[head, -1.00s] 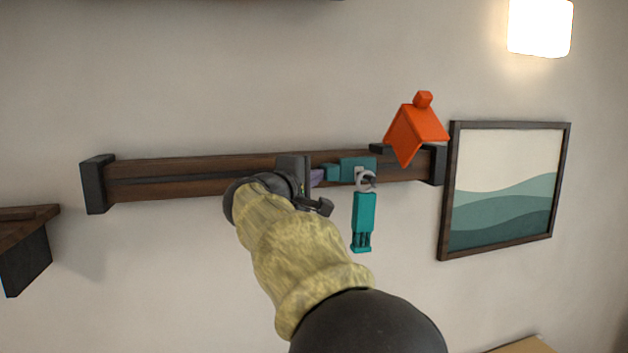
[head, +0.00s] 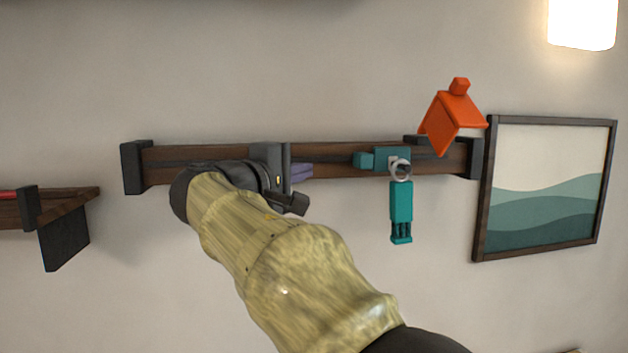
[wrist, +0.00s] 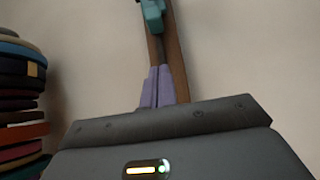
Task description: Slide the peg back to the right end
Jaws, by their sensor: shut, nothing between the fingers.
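The teal peg (head: 392,158) sits on a dark wooden rail (head: 215,155) fixed to the wall, right of the rail's middle and short of its right end block (head: 473,158). A knob sticks out from its left side. A grey ring and a teal tag (head: 401,204) hang at the peg. My gripper (head: 303,172) has purple fingers, shut and empty, in front of the rail to the left of the peg, with a gap between. In the wrist view the purple fingers (wrist: 158,88) point along the rail towards the teal peg (wrist: 153,15).
An orange house-shaped piece (head: 453,122) is above the rail's right end. A framed picture (head: 545,190) hangs just right of the rail, and a shelf (head: 75,208) is at left. The wrist view shows a stack of coloured rounded layers (wrist: 18,100) at left.

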